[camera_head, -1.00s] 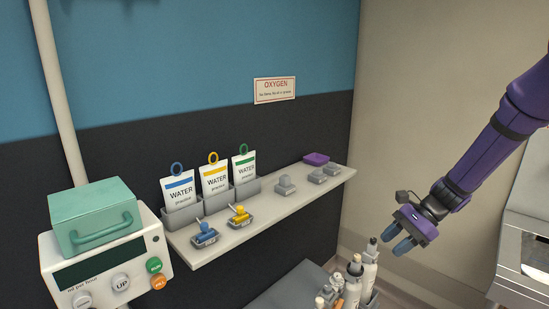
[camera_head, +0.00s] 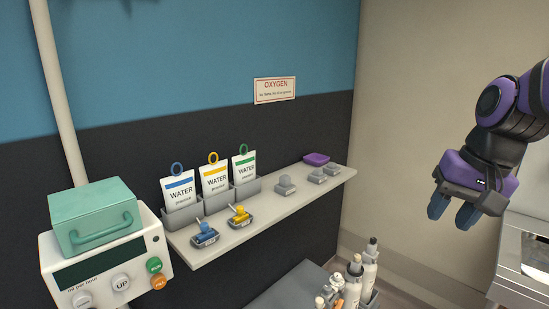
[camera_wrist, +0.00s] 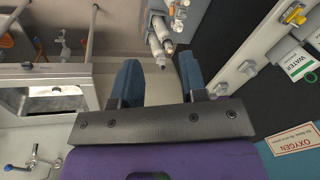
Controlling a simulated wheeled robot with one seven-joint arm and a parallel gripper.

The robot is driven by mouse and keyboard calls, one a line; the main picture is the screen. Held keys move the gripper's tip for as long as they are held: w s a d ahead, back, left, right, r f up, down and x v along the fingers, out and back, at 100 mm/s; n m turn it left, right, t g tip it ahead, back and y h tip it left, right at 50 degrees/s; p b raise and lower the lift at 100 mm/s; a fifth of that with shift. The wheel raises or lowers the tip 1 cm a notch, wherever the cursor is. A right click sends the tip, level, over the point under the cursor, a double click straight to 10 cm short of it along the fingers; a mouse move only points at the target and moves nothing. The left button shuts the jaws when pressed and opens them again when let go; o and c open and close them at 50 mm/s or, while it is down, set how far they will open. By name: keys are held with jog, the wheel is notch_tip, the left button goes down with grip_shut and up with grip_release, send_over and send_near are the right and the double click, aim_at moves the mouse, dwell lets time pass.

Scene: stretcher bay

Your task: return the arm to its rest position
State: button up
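My gripper (camera_head: 453,212) is at the right of the head view, in front of the pale wall and clear of the shelf. Its two blue fingers point down. In the wrist view my gripper (camera_wrist: 160,82) shows its fingers spread apart with nothing between them. The forearm behind it is purple and black and runs off the right edge of the head view.
A wall shelf (camera_head: 270,214) holds three water pouches (camera_head: 214,184), blue and yellow clamps, and grey blocks. A pump with a green case (camera_head: 95,221) stands at left. White bottles (camera_head: 369,270) stand below. A metal sink unit (camera_head: 522,262) is at right.

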jog(key=s+d+r+n+t+h, duration=0.1)
jog(key=s+r+n+t+h, duration=0.1)
jog(key=s, duration=0.7)
notch_tip(320, 180, up, 2)
jog(key=shift+s+d+r+n+t, duration=0.15)
jog(key=shift+d+n+t, duration=0.25)
jog(key=shift+n+t, duration=0.45)
jog(key=shift+g, duration=0.25)
dwell(0.5)
